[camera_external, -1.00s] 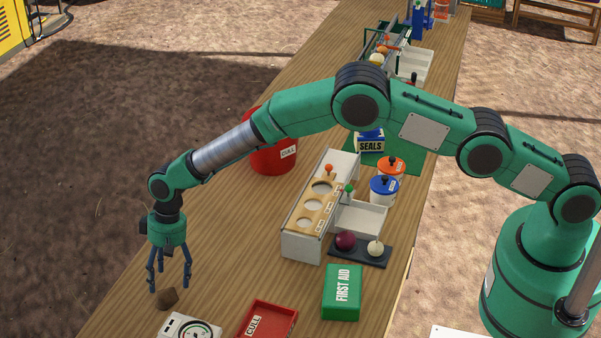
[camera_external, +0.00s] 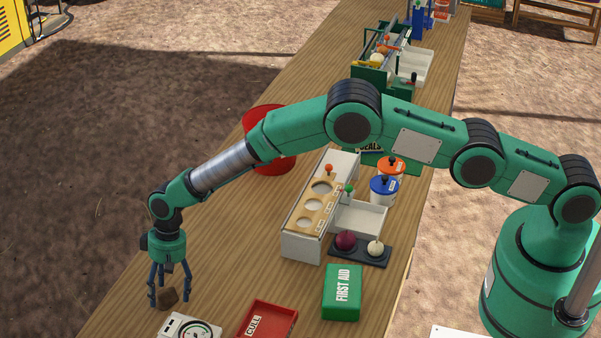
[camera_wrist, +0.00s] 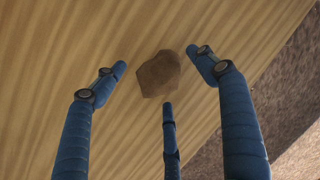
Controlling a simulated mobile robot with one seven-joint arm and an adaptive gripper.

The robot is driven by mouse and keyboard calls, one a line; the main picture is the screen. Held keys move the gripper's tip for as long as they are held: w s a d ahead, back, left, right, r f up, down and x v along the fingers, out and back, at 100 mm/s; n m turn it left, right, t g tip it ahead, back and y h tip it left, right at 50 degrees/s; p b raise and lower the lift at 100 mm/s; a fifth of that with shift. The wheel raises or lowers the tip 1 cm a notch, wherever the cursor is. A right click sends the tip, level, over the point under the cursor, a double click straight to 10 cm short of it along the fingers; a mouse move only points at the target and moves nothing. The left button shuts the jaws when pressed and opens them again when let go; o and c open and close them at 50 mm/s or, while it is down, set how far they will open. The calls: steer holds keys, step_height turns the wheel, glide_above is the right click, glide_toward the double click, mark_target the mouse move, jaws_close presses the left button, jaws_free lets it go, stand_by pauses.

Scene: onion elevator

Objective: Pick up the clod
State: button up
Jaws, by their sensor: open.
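The clod (camera_external: 167,297) is a small brown lump lying on the wooden table near its left edge. It also shows in the wrist view (camera_wrist: 159,75), above the middle of the picture. My gripper (camera_external: 169,298) points down with its blue fingers open around the clod. In the wrist view my gripper (camera_wrist: 162,75) has one finger to the left of the clod, one to the right and one below it. The left finger stands clear of the clod. Whether the lower and right fingers touch it I cannot tell.
A white dial scale (camera_external: 190,328) and a red CULL tray (camera_external: 267,320) lie close to the right of the clod. A green first aid box (camera_external: 342,293) and a white sizing unit (camera_external: 300,246) stand further right. The table (camera_external: 215,225) is bare behind my gripper.

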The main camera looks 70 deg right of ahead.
mark_target(164, 293)
steer(key=shift+c, duration=0.2)
stand_by(0.3)
steer(key=c, duration=1.6)
steer(key=shift+o, duration=0.2)
steer(key=shift+r, duration=0.1)
steer(key=shift+r, duration=1.7)
steer(key=s+d, duration=0.1)
steer(key=s, duration=0.4)
steer(key=s+d+r, duration=0.1)
steer(key=s+d, duration=0.1)
steer(key=s, duration=0.3)
steer(key=s+d, duration=0.1)
steer(key=s, duration=0.4)
steer(key=shift+s+d+r, duration=0.1)
steer(key=shift+d+r, duration=0.2)
